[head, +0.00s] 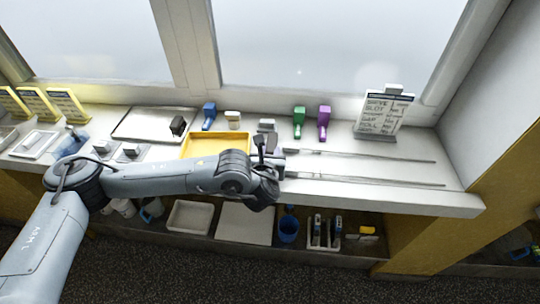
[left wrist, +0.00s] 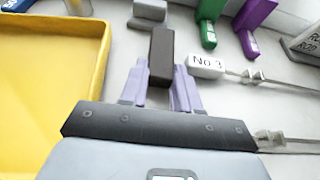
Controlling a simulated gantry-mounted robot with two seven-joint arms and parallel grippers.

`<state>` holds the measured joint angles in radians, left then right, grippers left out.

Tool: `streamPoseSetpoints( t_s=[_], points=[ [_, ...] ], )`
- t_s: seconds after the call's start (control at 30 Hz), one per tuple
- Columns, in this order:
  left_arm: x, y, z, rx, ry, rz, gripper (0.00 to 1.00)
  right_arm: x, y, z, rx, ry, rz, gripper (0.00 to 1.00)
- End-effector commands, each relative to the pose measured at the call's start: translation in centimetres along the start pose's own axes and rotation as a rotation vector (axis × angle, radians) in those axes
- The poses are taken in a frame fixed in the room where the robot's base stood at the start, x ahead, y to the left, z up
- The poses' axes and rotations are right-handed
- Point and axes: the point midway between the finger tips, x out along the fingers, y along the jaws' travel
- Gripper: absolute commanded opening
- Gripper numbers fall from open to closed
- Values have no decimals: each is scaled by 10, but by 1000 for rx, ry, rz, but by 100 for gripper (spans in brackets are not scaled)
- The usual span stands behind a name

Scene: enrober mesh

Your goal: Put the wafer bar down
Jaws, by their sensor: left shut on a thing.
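The wafer bar (left wrist: 161,55) is a dark brown block in the left wrist view. My left gripper (left wrist: 160,82) is shut on its near end, one pale lilac finger on each side. The bar points away from the gripper, with a grey block beyond its far end and a white "No 3" label (left wrist: 205,64) close on its right. I cannot tell whether the bar touches the counter. In the head view my left gripper (head: 268,155) is over the counter, right of the yellow tray (head: 187,150); the wrist hides much of it. My right gripper is not in view.
Two thin rods (head: 375,158) lie on the counter at the right. A sign (head: 383,112) stands at back right. A metal tray (head: 140,124) with a dark block lies left.

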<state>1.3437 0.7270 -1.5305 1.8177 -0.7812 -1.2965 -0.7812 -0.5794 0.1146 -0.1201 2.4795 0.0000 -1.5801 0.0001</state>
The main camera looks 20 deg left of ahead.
Motion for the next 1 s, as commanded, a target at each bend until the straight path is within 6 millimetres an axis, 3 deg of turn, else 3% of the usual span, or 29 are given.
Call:
streamPoseSetpoints(
  t_s=[0.4,0.43,0.57,1.0],
  points=[
    [2,0,-4,-1,-1,0,14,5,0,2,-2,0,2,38],
    [1,0,-2,-1,-1,0,36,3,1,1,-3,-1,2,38],
    [1,0,-2,0,0,0,55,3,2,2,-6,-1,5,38],
    [-1,0,4,-1,-1,-1,56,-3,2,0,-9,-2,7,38]
  ],
)
